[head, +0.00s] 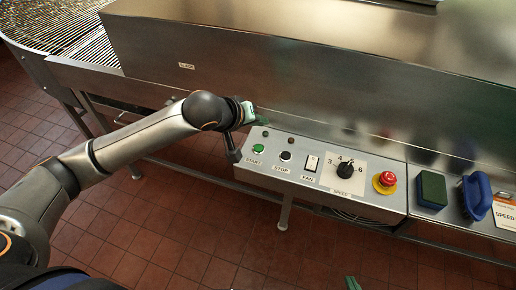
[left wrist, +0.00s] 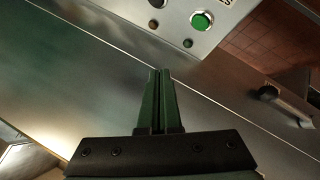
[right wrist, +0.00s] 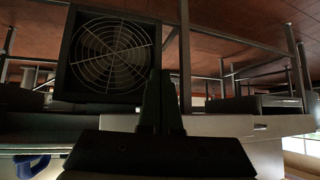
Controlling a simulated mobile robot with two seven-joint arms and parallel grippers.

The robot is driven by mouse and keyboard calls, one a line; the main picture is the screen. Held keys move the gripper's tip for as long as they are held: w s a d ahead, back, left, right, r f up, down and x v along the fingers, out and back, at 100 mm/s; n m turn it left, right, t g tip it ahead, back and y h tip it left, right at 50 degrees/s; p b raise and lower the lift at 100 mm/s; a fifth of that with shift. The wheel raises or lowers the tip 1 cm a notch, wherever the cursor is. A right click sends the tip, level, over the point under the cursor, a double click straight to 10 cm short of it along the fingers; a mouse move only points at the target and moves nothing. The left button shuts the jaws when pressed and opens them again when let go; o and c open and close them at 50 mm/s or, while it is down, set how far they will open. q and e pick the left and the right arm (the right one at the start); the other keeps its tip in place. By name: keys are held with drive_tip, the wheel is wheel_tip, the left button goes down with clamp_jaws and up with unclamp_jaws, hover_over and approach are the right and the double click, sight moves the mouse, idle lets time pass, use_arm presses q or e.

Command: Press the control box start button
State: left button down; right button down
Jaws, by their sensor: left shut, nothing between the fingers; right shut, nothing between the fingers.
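The control box (head: 222,178) is a grey metal panel along the front of the steel machine. Its green start button (head: 258,148), labelled START, is at the panel's left end. It also shows in the left wrist view (left wrist: 201,20), at the top right. My left gripper (head: 249,112) is above and slightly left of the button, apart from it. Its green fingers (left wrist: 160,73) are shut and empty, over bare steel. My right gripper barely shows at the bottom edge of the head view (head: 352,284). Its fingers (right wrist: 160,73) are shut and empty.
Beside the start button are a black stop button (head: 285,156), a fan switch (head: 312,162), a speed knob (head: 346,170) and a red emergency button (head: 385,182). A green-topped block (head: 432,189) and a blue-handled tool (head: 477,196) stand farther right. A caged fan (right wrist: 110,55) faces my right wrist.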

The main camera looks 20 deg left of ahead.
use_arm(q)
drive_tip(key=shift+w+a+r+n, duration=0.2)
drive_tip(key=shift+a+r+n, duration=0.15)
drive_tip(key=shift+a, duration=0.1)
